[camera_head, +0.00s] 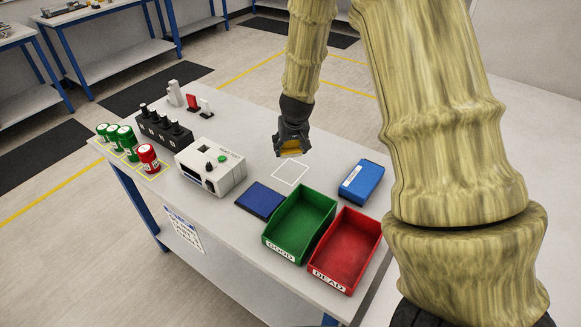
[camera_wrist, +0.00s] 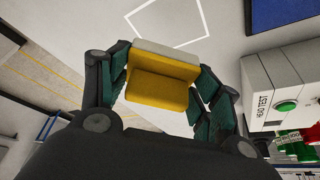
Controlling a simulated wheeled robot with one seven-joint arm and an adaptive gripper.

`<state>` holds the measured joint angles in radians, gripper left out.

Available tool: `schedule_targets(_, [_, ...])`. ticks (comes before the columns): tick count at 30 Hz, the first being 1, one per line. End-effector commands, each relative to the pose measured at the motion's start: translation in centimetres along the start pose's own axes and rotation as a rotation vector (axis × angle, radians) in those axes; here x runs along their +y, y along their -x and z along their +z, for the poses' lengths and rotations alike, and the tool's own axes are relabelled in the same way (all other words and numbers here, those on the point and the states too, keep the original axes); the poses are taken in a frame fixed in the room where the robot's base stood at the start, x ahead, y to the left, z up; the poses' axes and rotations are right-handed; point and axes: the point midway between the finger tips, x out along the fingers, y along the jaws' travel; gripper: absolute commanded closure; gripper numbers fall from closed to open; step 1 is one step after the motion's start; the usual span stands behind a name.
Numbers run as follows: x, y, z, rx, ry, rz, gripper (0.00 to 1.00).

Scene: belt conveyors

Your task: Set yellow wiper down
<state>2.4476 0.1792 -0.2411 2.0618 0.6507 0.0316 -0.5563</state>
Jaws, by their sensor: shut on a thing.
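The yellow wiper (camera_wrist: 160,88) is a yellow block with a pale strip along one side. It sits between the two fingers of my gripper (camera_wrist: 163,85) in the wrist view, and the fingers are shut on it. In the head view the wiper (camera_head: 290,152) shows at the tip of my gripper (camera_head: 291,143), above the table. A white square outline (camera_head: 290,172) is marked on the tabletop near the wiper; it also shows in the wrist view (camera_wrist: 205,25). I cannot tell the exact height of the wiper over the table.
A white tester (camera_head: 210,168) stands left. Green cans (camera_head: 127,136) and a red can (camera_head: 147,156) stand at the left end.

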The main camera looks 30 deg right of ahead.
Motion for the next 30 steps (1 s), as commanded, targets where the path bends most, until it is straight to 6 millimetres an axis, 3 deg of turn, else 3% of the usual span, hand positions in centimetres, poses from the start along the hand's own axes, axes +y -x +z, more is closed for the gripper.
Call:
schedule_targets(6, [0.0,-2.7,1.1,-0.001,-0.003,-0.001,0.55])
schedule_targets(16, [0.0,-4.3,1.8,-0.001,-0.002,-0.001,0.55])
schedule_targets(25, [0.0,-7.1,3.0,-0.001,-0.002,-0.002,0.55])
schedule_targets(30, [0.0,-7.5,3.1,0.001,-0.002,-0.001,0.55])
